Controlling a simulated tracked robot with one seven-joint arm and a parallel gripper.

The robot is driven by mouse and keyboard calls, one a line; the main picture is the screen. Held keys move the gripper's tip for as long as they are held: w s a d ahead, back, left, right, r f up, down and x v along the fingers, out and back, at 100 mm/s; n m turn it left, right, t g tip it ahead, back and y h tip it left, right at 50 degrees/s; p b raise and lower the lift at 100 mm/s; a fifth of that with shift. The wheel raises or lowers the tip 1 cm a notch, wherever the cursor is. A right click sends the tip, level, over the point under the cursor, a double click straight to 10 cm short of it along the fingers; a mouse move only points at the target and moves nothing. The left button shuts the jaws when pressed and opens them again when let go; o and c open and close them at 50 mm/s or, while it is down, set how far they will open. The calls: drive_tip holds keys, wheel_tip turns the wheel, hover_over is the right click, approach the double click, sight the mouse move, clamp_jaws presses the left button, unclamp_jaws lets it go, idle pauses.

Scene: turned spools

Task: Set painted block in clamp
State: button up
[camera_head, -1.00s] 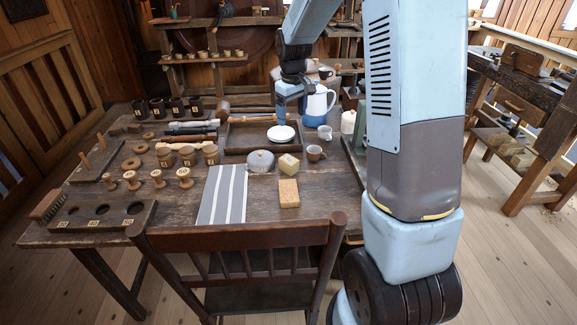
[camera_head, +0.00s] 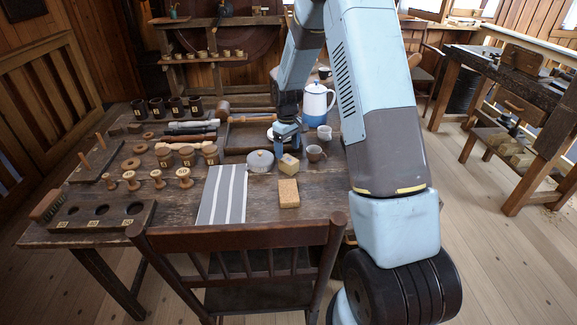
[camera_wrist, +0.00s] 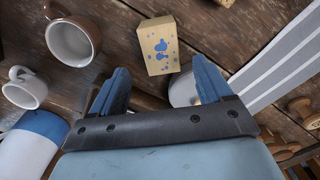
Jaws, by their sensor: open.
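The painted block (camera_head: 288,166) is a small cream block standing on the table, right of the grey lidded pot (camera_head: 260,161). In the wrist view the painted block (camera_wrist: 158,45) shows blue paint marks on its face, beyond the fingertips. My gripper (camera_head: 286,152) is low over the table, just behind the block in the head view. In the wrist view my gripper (camera_wrist: 161,73) is open, with nothing between its blue fingers. I cannot make out a clamp; my arm hides the right side of the table.
A brown cup (camera_head: 316,153), a white mug (camera_head: 324,133) and a blue-white jug (camera_head: 317,104) stand close on the right. A tan block (camera_head: 288,193) and striped cloth (camera_head: 222,195) lie nearer the chair (camera_head: 240,238). Several spools and wooden pots fill the left side.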

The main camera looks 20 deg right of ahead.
sight(288, 158)
drive_tip(key=shift+s+f, duration=0.15)
drive_tip(key=shift+f, duration=1.45)
drive_tip(key=shift+s+f, duration=0.1)
drive_tip(key=shift+f, duration=1.45)
drive_tip(key=c, duration=1.2)
